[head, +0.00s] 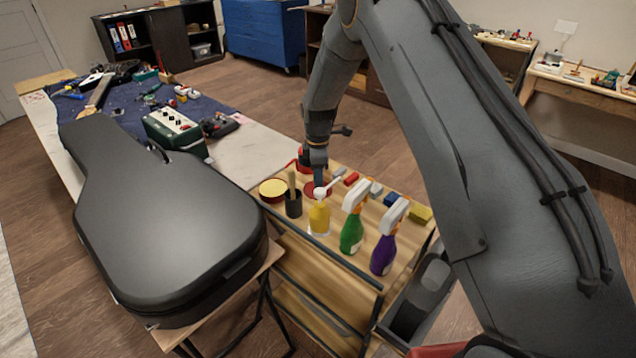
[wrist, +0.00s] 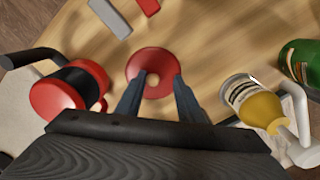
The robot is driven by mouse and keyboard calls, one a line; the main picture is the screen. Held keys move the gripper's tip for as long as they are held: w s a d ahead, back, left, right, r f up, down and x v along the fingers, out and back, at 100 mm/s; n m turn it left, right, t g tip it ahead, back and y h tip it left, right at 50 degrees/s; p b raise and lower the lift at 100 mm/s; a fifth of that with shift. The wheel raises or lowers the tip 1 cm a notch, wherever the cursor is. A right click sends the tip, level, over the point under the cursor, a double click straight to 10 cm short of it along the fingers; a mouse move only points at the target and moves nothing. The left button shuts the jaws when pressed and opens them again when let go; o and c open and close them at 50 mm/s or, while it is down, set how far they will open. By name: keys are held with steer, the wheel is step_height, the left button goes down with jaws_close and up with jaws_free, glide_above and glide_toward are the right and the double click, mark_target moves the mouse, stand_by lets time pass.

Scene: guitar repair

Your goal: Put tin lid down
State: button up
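The tin lid is a round red disc with a small pale knob (wrist: 139,70), seen below my gripper in the wrist view. In the head view the red lid (head: 312,192) appears to lie on the wooden cart top, partly hidden by my gripper (head: 319,183). In the wrist view my gripper (wrist: 159,82) has its two fingers apart, with the knob showing between the tips and no clear grip on it. The fingers cover parts of the lid's near rim. An open tin with yellow contents (head: 272,188) stands to the left.
A yellow bottle (head: 319,218), green spray bottle (head: 351,233) and purple spray bottle (head: 384,253) line the cart's near edge. A dark cup (head: 293,206) and a red-and-black object (wrist: 70,90) stand nearby. Small blocks (head: 391,199) lie rightward. A guitar case (head: 165,230) is left.

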steer(key=shift+r, duration=0.1)
step_height(320, 180, up, 12)
steer(key=b, duration=0.3)
steer(key=shift+r, duration=0.15)
stand_by(0.3)
